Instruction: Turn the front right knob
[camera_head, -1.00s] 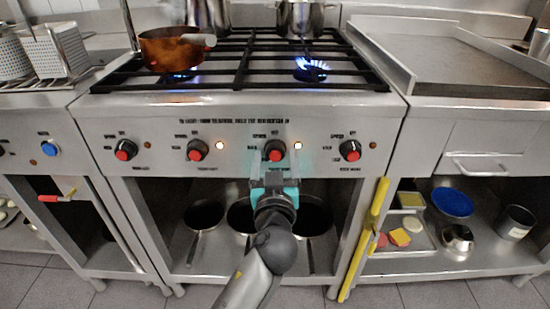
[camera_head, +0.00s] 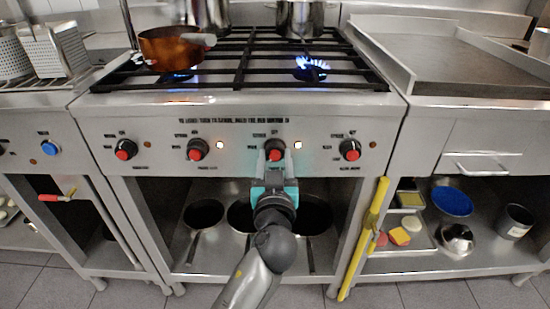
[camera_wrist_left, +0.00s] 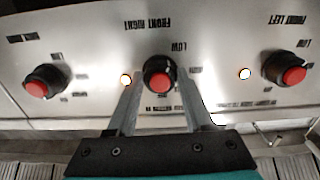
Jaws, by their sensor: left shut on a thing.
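The front right knob (camera_head: 275,150) is black with a red cap, third from the left on the stove panel. In the left wrist view this knob (camera_wrist_left: 159,80) sits under the upside-down FRONT RIGHT label. My left gripper (camera_head: 275,163) is shut on it, with one finger on each side, and the wrist view shows both fingers of the gripper (camera_wrist_left: 161,92) reaching the knob. The indicator light (camera_head: 298,145) beside it glows. The front right burner (camera_head: 310,69) has a blue flame. My right gripper is not in view.
Similar knobs (camera_head: 197,149) and (camera_head: 350,149) flank it on the panel. A copper pot (camera_head: 172,50) stands over a flame at the left. A yellow handle (camera_head: 364,238) stands by the open shelf. Pans (camera_head: 203,214) lie below.

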